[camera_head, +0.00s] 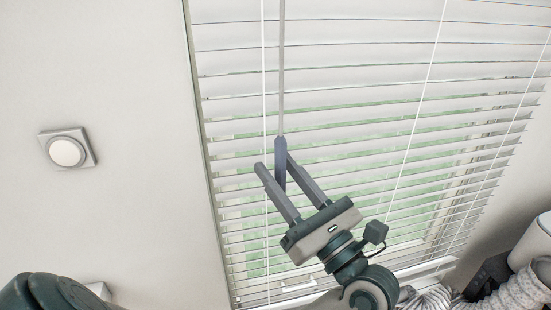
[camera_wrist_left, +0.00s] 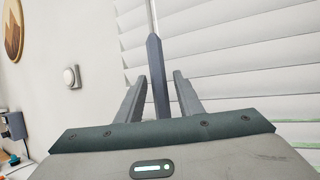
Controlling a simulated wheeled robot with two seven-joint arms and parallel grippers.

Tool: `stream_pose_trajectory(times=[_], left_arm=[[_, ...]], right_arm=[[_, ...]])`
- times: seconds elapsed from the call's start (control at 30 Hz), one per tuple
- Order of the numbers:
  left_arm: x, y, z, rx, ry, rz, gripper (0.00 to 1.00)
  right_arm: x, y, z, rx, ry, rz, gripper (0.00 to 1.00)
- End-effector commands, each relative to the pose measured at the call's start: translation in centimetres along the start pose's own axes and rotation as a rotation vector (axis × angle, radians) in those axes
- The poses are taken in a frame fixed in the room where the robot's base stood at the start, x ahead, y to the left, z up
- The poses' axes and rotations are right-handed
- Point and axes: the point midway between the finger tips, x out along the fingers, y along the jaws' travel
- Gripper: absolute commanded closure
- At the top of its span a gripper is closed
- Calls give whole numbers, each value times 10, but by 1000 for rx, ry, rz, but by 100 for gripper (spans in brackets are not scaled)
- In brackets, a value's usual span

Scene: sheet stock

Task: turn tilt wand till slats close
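The tilt wand (camera_head: 281,75) hangs in front of the blind, a thin grey rod with a thicker blue-grey handle (camera_head: 280,160) at its lower end. The blind's white slats (camera_head: 340,125) are partly open, with green showing through the gaps in the middle and lower rows. My left gripper (camera_head: 272,164) is open, its two fingers at the handle. In the left wrist view the handle (camera_wrist_left: 157,76) stands between the open fingers (camera_wrist_left: 158,92), with a gap on each side. My right gripper is not in view.
Thin white cords (camera_head: 417,115) run down the blind. A round-knobbed wall plate (camera_head: 67,150) is on the bare wall to the left. A light cylindrical object (camera_head: 535,240) and grey fabric (camera_head: 520,290) are at the lower right. The left wrist view shows a round wooden plaque (camera_wrist_left: 13,30).

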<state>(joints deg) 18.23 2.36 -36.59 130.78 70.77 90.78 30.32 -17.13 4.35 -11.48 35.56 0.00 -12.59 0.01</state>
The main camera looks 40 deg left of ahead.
Motion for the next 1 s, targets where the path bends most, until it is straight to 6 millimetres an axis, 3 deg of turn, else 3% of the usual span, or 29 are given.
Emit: stream_pose_trajectory(times=[0.3, 0.43, 0.47, 0.77, 1.0], left_arm=[[0, 0, 0, 0, 0, -1, 66], [0, 0, 0, 0, 0, -1, 98], [0, 0, 0, 0, 0, 0, 100], [0, 0, -1, 5, 0, 14, 100], [-1, 0, -4, 33, 2, 86, 100]], right_arm=[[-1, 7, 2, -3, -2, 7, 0], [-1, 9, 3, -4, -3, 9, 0], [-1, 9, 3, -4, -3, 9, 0], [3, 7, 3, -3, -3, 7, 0], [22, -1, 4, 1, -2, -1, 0]])
